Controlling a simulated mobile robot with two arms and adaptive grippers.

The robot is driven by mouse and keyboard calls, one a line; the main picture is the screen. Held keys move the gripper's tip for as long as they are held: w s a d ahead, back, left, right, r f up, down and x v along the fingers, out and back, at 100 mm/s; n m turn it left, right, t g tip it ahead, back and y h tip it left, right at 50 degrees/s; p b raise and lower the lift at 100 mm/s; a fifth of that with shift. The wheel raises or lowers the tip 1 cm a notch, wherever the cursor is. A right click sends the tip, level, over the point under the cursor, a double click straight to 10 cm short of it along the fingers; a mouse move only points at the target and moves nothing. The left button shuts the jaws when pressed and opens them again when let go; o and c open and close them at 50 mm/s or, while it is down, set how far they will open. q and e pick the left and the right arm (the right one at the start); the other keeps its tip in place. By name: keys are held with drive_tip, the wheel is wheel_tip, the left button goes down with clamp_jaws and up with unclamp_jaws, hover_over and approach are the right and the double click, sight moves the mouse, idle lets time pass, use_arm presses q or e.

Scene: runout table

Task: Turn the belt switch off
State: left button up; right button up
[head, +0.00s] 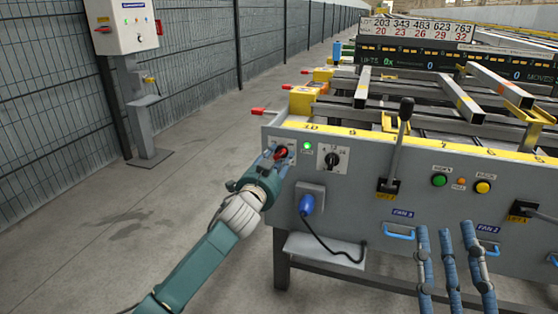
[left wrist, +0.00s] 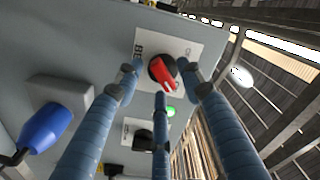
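The belt switch, a red-handled black rotary knob (head: 281,153) on a white label plate, sits at the upper left of the grey panel. In the left wrist view the red knob (left wrist: 162,70) is turned at a slant, and its label is partly covered, showing "BE". My left gripper (head: 272,156) is at the switch. In the left wrist view its fingers (left wrist: 161,80) are spread around the knob, with visible gaps at both sides. A green lamp (head: 307,146) beside the switch is lit. My right gripper (head: 445,232) is open and empty before the panel's lower right.
To the right of the switch are a black rotary selector (head: 332,159), a lever (head: 402,135) and green and yellow buttons (head: 439,180). A blue plug (head: 307,204) with a cable is below. A control box (head: 120,26) stands left by the mesh fence.

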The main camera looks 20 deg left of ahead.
use_arm(q)
clamp_jaws()
